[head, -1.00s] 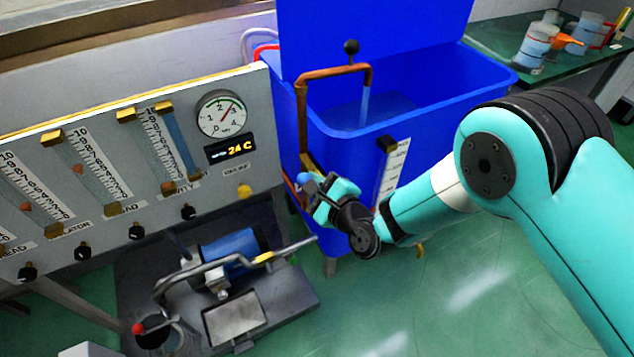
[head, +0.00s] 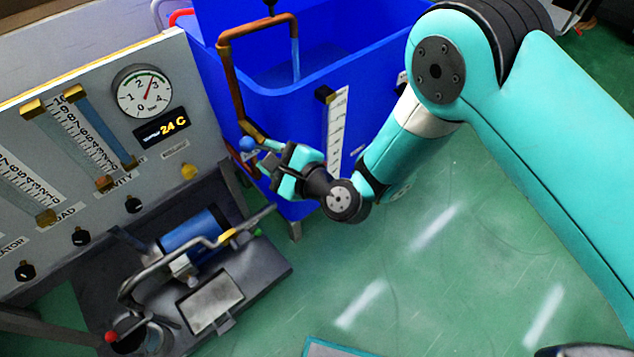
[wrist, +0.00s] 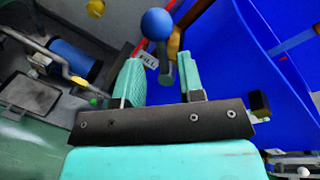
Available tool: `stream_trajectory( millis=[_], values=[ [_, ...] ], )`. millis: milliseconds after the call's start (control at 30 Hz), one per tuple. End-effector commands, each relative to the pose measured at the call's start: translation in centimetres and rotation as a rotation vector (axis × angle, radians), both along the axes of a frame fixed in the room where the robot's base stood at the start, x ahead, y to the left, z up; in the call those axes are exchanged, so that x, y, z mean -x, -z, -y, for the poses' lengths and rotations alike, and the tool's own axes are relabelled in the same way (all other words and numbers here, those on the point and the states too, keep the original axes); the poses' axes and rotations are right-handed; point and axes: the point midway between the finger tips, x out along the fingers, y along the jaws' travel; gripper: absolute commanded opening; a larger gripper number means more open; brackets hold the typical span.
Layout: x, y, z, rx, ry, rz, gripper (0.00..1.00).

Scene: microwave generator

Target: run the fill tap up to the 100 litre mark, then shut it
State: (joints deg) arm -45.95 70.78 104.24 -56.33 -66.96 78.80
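The fill tap's blue ball handle (head: 247,144) sits low on the copper pipe (head: 234,90) at the left of the blue tank (head: 300,105). A thin stream of water (head: 296,60) falls from the spout into the tank. A white scale (head: 338,130) with a black block (head: 325,93) near its top is on the tank front; its figures are too small to read. My gripper (head: 270,160) is just right of the handle. In the wrist view the ball (wrist: 157,24) is beyond my open fingers (wrist: 160,82), with gaps beside the grey lever (wrist: 166,70).
A grey gauge panel (head: 100,150) with a round dial (head: 143,92) and a 24 C display (head: 161,128) stands at left. A blue pump (head: 195,238) with grey piping sits on a dark base below it.

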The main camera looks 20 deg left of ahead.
Motion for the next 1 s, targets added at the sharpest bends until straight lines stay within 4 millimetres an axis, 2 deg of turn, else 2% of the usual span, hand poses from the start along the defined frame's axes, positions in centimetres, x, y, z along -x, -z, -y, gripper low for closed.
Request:
stream_trajectory(
  millis=[100,267,633,1000],
  values=[
    [0.7,0.4,1.7,0.001,0.004,-0.006,0.36],
    [1.5,0.0,3.6,-0.001,0.006,-0.004,0.36],
    [2.9,-0.2,6.3,-0.004,0.003,0.002,0.36],
    [4.6,-1.2,10.1,-0.005,0.003,0.003,0.36]
  ],
)
